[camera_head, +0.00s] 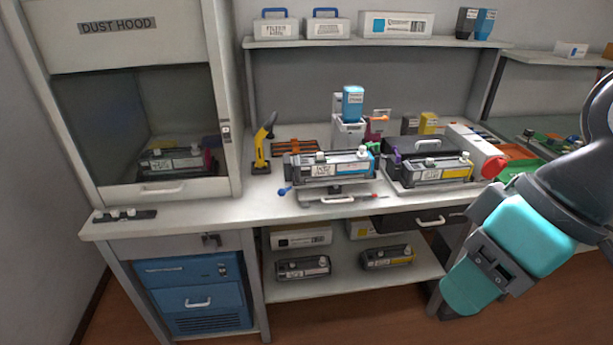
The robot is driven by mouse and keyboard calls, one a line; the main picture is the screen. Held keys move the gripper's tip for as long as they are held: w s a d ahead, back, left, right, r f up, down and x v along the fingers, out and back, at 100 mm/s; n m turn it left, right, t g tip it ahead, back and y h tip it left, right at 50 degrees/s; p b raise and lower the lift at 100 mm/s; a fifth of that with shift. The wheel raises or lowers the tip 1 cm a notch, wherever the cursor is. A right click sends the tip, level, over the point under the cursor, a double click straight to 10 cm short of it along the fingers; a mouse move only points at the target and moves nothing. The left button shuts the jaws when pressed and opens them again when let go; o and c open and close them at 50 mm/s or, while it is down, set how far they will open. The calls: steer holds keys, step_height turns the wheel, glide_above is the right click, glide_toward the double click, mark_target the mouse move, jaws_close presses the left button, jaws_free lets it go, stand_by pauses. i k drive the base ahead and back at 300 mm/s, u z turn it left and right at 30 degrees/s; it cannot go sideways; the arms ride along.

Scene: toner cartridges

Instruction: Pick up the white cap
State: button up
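Several small white caps show, and I cannot tell which one the task means. Other white caps sit on top of the middle cartridge (335,168) and the right cartridge (432,172) on the bench. The cartridges on the lower shelf also bear white caps. My grey and teal arm comes in from the right, in front of the bench's right part. No gripper fingers can be made out.
The dust hood (151,191) stands at left with a cartridge inside. A yellow and black tool (262,148) stands upright beside it. A dark drawer (418,221) is under the bench. The bench front between hood and cartridges is mostly clear.

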mark_target(361, 155)
steer(key=u, duration=0.15)
steer(key=k, duration=0.55)
steer(key=u, duration=1.15)
steer(key=i, duration=1.7)
steer(key=z, duration=1)
steer(key=i, duration=0.65)
steer(key=z, duration=0.6)
